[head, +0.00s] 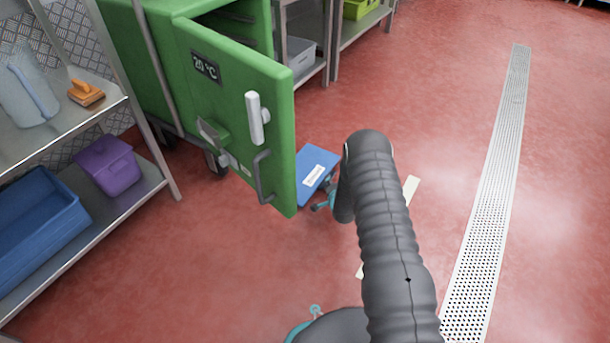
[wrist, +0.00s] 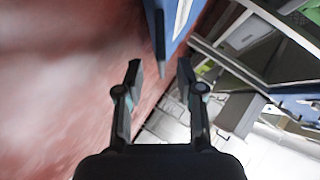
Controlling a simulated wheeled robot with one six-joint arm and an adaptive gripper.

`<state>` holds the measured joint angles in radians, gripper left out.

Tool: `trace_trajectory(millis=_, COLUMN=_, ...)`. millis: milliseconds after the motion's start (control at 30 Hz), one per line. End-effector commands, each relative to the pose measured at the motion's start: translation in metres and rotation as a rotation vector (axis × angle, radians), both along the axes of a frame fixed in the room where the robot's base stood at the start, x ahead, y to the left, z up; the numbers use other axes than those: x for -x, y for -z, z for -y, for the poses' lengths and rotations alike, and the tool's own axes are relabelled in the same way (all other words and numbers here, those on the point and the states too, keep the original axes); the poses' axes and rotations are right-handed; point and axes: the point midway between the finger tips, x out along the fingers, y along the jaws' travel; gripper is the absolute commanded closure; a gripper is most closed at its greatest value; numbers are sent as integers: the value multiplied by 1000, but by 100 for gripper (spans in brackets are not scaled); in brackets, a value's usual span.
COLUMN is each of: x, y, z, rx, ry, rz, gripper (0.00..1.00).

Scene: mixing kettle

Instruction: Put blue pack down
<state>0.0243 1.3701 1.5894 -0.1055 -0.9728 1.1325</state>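The blue pack (head: 318,161) is a flat blue piece with a white label, seen right of the open green door in the head view. It also shows at the top of the wrist view (wrist: 171,22). My gripper (wrist: 160,76) has its two fingers spread apart. A thin dark strip below the pack reaches into the gap between the fingertips, with space visible on both sides. In the head view my arm hides part of the gripper. I cannot tell whether the pack rests on anything.
The green cabinet's door (head: 240,120), marked 20 °C, stands open close to the pack. A metal shelf at left holds a blue crate (head: 38,225), a purple box (head: 107,165) and an orange-handled brush (head: 86,94). Red floor with a drain grate (head: 495,180) is clear at right.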

Motion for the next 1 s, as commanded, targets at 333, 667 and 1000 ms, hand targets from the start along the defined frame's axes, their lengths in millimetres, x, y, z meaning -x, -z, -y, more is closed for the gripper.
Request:
trace_trajectory(millis=333, x=-31, y=10, z=1, rx=1, ry=0, rz=0, gripper=62)
trace_trajectory(millis=667, x=-31, y=9, z=1, rx=1, ry=-1, rz=0, gripper=92)
trace_trajectory(millis=1000, x=-33, y=6, z=1, rx=-1, ry=0, rz=8, gripper=100)
